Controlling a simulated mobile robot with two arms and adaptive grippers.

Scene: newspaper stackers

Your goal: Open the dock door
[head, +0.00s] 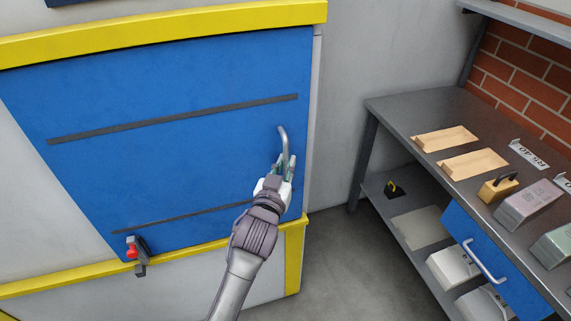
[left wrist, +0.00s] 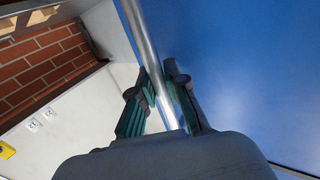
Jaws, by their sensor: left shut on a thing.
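The dock door (head: 180,110) is a blue panel with two dark horizontal strips, set in a yellow frame in the head view. A curved metal handle (head: 284,145) stands upright near its right edge. My left gripper (head: 280,168) is at the lower part of this handle. In the left wrist view, the fingers of my left gripper (left wrist: 165,98) are closed around the metal bar (left wrist: 143,35), with the blue door (left wrist: 245,80) close on the right. A latch with a red knob (head: 133,252) sits at the door's lower left edge. My right gripper is not in view.
A grey workbench (head: 400,102) with a lower shelf stands on the right. It holds wooden trays (head: 445,138), a yellow block with a black handle (head: 497,187) and stacked bundles (head: 528,203). Bare floor (head: 345,265) lies between door and bench.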

